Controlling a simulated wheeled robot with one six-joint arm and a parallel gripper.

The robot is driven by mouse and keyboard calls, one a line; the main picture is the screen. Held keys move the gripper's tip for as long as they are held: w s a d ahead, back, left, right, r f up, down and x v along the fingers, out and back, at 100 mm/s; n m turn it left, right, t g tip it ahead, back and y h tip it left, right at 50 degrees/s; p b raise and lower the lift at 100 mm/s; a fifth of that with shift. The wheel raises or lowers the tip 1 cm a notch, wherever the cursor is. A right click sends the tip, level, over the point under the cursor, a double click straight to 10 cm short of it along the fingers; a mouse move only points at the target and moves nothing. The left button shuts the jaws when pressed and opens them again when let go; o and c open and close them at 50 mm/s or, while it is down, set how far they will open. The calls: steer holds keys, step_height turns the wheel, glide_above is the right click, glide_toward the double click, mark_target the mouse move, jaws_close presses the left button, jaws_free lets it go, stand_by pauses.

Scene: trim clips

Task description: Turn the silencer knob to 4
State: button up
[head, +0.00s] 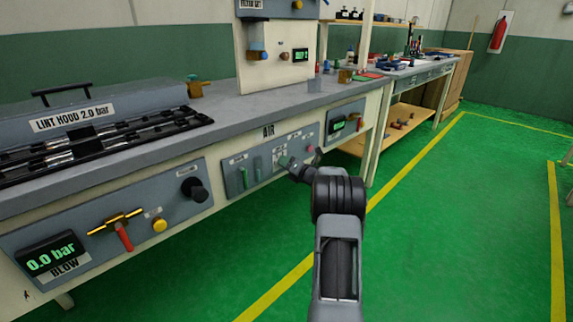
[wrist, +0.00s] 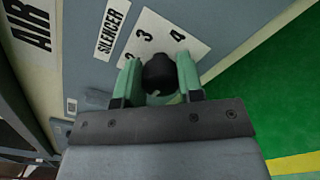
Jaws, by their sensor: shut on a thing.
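The silencer knob (wrist: 160,72) is dark and round, on the grey AIR panel (head: 243,182). In the wrist view a white dial plate (wrist: 190,37) behind it shows the figures 3 and 4, and part of a 2. A SILENCER label (wrist: 112,30) sits to its left. My gripper (wrist: 160,79) has its two green fingers shut on the knob, one on each side. In the head view my gripper (head: 294,167) reaches the AIR panel and mostly hides the knob. I cannot tell which figure the knob points to.
Left of the AIR panel is the BLOW panel (head: 180,215) with a gold-and-red valve handle (head: 122,232), a yellow button, a black knob and a 0.0 bar display. A lint hood (head: 75,115) stands on the bench. The green floor to the right is clear.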

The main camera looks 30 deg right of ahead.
steer(key=m+p, duration=0.1)
steer(key=m, duration=0.3)
steer(key=shift+p, duration=0.3)
steer(key=m+p, duration=0.2)
steer(key=m, duration=0.2)
steer(key=shift+m, duration=0.3)
steer(key=m+p, duration=0.2)
steer(key=m, duration=0.2)
steer(key=shift+p, duration=0.3)
steer(key=m+p, duration=0.2)
steer(key=m, duration=0.3)
steer(key=shift+f, duration=0.1)
steer(key=m+p, duration=0.2)
steer(key=m, duration=0.2)
steer(key=shift+a+m+p, duration=0.1)
steer(key=shift+m+p, duration=0.2)
steer(key=shift+p, duration=0.1)
steer(key=m+p, duration=0.2)
steer(key=m, duration=0.2)
steer(key=shift+f, duration=0.15)
steer(key=m+p, duration=0.1)
steer(key=m, duration=0.3)
steer(key=shift+a+m+p, duration=0.1)
steer(key=shift+m+p, duration=0.3)
steer(key=shift+a+m+p, duration=0.1)
steer(key=shift+m+p, duration=0.55)
steer(key=shift+m, duration=1.35)
steer(key=shift+f+m, duration=0.1)
steer(key=shift+m, duration=0.2)
